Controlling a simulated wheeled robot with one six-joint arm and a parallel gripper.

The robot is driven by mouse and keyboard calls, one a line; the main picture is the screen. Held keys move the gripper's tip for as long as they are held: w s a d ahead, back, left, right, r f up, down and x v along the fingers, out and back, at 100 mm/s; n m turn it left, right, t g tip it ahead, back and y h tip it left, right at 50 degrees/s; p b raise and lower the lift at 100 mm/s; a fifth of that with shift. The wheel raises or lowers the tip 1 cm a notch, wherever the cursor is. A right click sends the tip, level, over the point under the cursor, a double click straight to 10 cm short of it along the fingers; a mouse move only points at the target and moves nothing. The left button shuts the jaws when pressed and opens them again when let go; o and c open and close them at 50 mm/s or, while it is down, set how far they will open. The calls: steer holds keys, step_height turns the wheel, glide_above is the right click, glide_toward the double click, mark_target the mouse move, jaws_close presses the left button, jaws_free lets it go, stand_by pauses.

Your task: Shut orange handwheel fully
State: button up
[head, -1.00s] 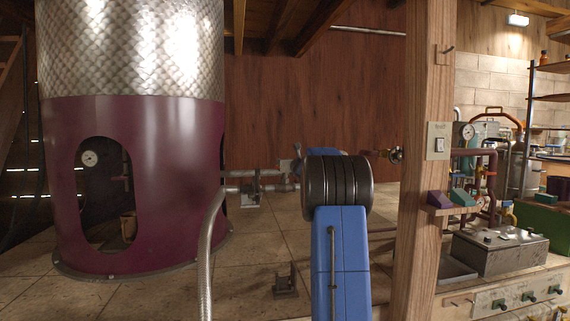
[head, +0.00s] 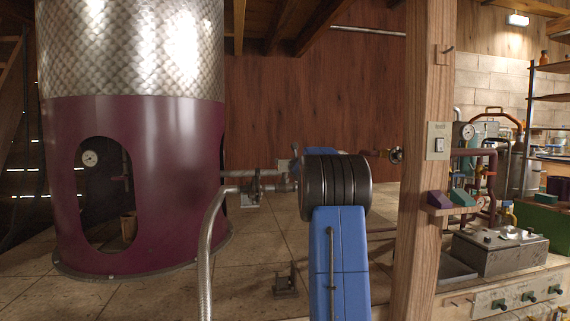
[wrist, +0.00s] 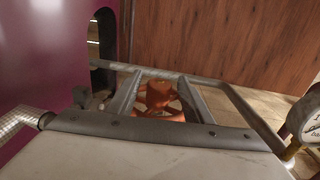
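The orange handwheel (wrist: 160,98) shows in the middle of the wrist view, with spokes and a raised orange hub. Part of its lower rim is hidden behind the edge of my gripper's body. My gripper (wrist: 160,79) has its two grey fingers apart, one on each side of the hub, with the wheel seen between them. I cannot tell whether the fingers touch the wheel. In the head view my blue arm hides the gripper, and the handwheel does not show there.
A grey bar frame (wrist: 245,104) runs around the handwheel. A pressure gauge (wrist: 305,119) is close at the right. The maroon still (head: 165,190) stands left, with a metal hose (head: 208,250) beside it. A wooden post (head: 418,180) stands right of my arm.

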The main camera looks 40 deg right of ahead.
steer(key=shift+s, duration=0.1)
steer(key=v, duration=1.7)
steer(key=shift+s, duration=0.1)
steer(key=w+d+n+t+y, duration=0.2)
steer(key=w+d+n+y, duration=0.1)
steer(key=d+n+y, duration=0.45)
steer(key=shift+m+y, duration=0.75)
steer(key=w, duration=1.7)
steer(key=shift+a, duration=0.2)
